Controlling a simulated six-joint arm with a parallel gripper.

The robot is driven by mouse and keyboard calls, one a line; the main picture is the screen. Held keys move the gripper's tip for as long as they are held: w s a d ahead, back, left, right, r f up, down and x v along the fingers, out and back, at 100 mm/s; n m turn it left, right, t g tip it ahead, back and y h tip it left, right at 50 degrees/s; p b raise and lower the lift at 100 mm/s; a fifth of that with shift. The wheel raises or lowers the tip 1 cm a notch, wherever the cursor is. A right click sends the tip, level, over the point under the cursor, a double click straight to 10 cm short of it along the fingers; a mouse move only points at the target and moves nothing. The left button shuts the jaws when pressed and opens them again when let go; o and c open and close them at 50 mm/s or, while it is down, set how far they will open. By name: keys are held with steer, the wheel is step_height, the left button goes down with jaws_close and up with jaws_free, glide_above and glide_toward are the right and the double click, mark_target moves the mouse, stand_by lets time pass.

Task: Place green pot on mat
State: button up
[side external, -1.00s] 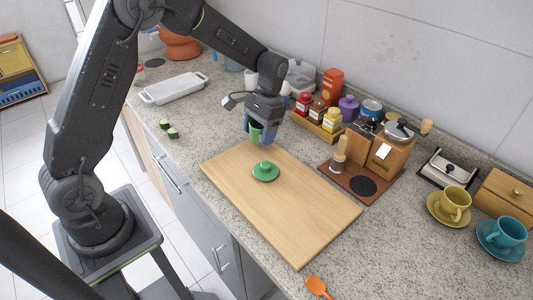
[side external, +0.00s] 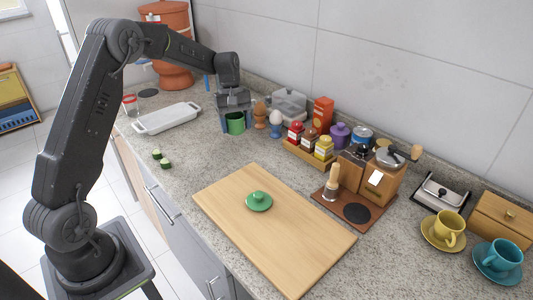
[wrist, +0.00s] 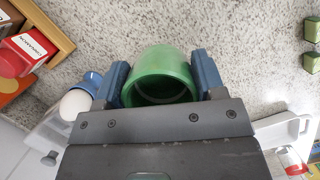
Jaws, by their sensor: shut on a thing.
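My gripper (side external: 235,116) is shut on the green pot (side external: 236,126), near the back of the counter, left of the egg cups. In the wrist view the green pot (wrist: 163,72) sits between the two blue fingers, its round mouth partly hidden by my gripper's body. I cannot tell how far its base is above the counter. A dark round mat (side external: 148,93) lies flat and bare on the counter at the back left, beyond the white tray. The green lid (side external: 259,201) lies on the wooden board (side external: 300,235).
Egg cups (side external: 275,124), a spice rack (side external: 310,152) and a coffee grinder (side external: 372,178) stand along the back. An orange pot (side external: 176,75) stands at the far left.

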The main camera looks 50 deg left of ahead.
glide_above(257, 155)
steer(key=f, duration=0.3)
steer(key=shift+w+a+f, duration=0.15)
steer(key=shift+a+f, duration=0.1)
steer(key=shift+a, duration=0.1)
steer(key=shift+f, duration=2)
steer(key=shift+f, duration=0.1)
steer(key=o, duration=1)
steer(key=shift+o, duration=0.2)
